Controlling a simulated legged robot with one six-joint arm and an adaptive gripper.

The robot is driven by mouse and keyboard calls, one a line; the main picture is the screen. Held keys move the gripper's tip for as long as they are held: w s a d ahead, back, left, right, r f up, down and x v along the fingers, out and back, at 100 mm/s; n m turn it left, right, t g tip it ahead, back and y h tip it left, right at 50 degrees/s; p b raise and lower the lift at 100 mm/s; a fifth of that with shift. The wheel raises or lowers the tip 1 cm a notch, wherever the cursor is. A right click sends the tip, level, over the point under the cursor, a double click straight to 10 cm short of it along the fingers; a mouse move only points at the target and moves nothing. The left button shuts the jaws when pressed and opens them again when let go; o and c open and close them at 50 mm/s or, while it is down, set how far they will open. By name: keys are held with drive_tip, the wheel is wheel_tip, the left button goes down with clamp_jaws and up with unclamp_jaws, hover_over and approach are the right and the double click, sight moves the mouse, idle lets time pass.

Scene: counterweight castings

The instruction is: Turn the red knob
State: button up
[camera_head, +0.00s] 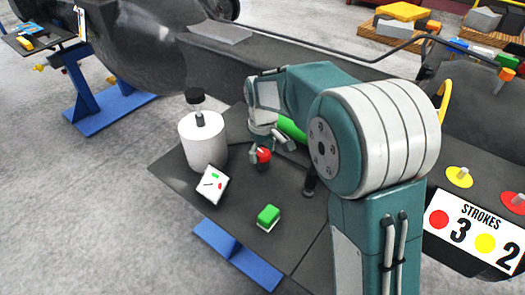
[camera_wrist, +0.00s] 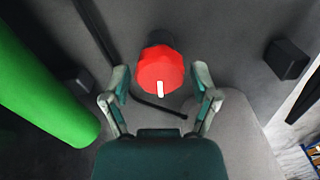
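The red knob (camera_wrist: 160,72) is faceted, with a white mark that points toward the bottom of the wrist view. It also shows in the head view (camera_head: 263,155), on a dark post on the dark table. My gripper (camera_wrist: 160,88) is open, with one finger on each side of the knob's lower part and a visible gap on both sides. In the head view my gripper (camera_head: 270,145) is just above and beside the knob. Whether a finger touches the knob cannot be told there.
A white cylinder (camera_head: 203,145) with a black-topped jar stands left of the knob. A white box (camera_head: 210,185) and a green-topped block (camera_head: 268,216) lie nearer on the dark table (camera_head: 175,180). A green cylinder (camera_wrist: 40,85) lies close to my gripper's left in the wrist view.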

sight(262, 152)
drive_tip(key=shift+r, duration=0.2)
wheel_tip(262, 152, up, 12)
drive_tip(key=shift+f, duration=0.15)
idle(0.5)
drive_tip(key=s+d+r+m+t, duration=0.25)
drive_tip(key=s+d, duration=0.35)
drive_tip(key=s, duration=0.3)
drive_tip(key=s+d+r+m+t, duration=0.2)
drive_tip(key=s+d+m, duration=0.3)
drive_tip(key=s, duration=0.5)
drive_tip(key=s+d+f+m+t, duration=0.1)
drive_tip(key=s+d+f, duration=0.2)
drive_tip(key=s, duration=0.3)
drive_tip(key=shift+s+d+f, duration=0.3)
drive_tip(key=shift+s+f, duration=0.1)
drive_tip(key=shift+f, duration=0.25)
idle(1.9)
